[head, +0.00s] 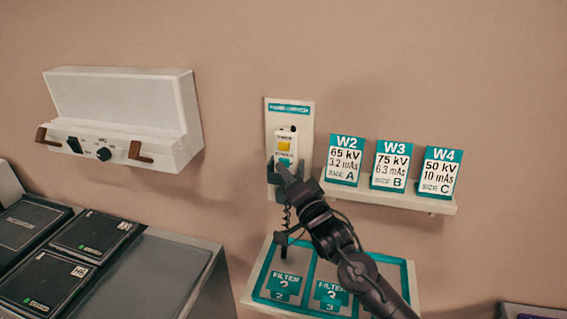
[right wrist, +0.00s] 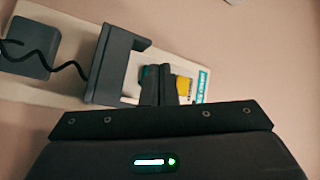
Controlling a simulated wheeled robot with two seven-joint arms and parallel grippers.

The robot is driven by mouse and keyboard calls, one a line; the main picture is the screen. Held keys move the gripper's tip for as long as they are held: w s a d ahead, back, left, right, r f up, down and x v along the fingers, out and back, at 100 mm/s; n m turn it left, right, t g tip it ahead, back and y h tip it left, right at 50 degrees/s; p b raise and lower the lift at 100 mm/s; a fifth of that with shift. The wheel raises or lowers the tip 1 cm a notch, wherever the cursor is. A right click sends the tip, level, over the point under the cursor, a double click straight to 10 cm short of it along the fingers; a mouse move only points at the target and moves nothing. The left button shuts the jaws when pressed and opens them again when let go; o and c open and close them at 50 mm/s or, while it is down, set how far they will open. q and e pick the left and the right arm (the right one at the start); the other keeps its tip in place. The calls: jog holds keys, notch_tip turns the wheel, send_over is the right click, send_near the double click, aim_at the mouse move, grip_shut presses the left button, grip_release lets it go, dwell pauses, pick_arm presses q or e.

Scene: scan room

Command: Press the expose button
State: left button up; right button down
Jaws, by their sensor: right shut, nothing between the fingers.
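A white hand switch (head: 286,136) hangs on a pale wall plate (head: 305,117) with a teal label at its top. It has a yellow button (head: 284,146), which also shows in the right wrist view (right wrist: 184,86). A teal patch, perhaps a second button, shows just below the yellow one; its lettering is too small to read. My right gripper (head: 281,167) is shut and empty, its tips over the lower part of the switch, just below the yellow button. The tips hide that part, and I cannot tell whether they touch. My left gripper is out of view.
A dark holder (right wrist: 112,65) surrounds the lower switch, with a coiled cord beneath. A shelf (head: 425,204) with cards W2, W3 and W4 is to the right. A filter tray (head: 250,299) lies below. A white wall box (head: 125,100) and dark panels (head: 90,235) are left.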

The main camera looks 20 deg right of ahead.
jog(key=shift+s+a, duration=0.25)
jog(key=shift+s, duration=0.2)
jog(key=s+a, duration=0.1)
jog(key=s, duration=0.1)
jog(key=s+a+p, duration=0.1)
jog(key=s, duration=0.1)
jog(key=shift+a, duration=0.4)
dwell(1.3)
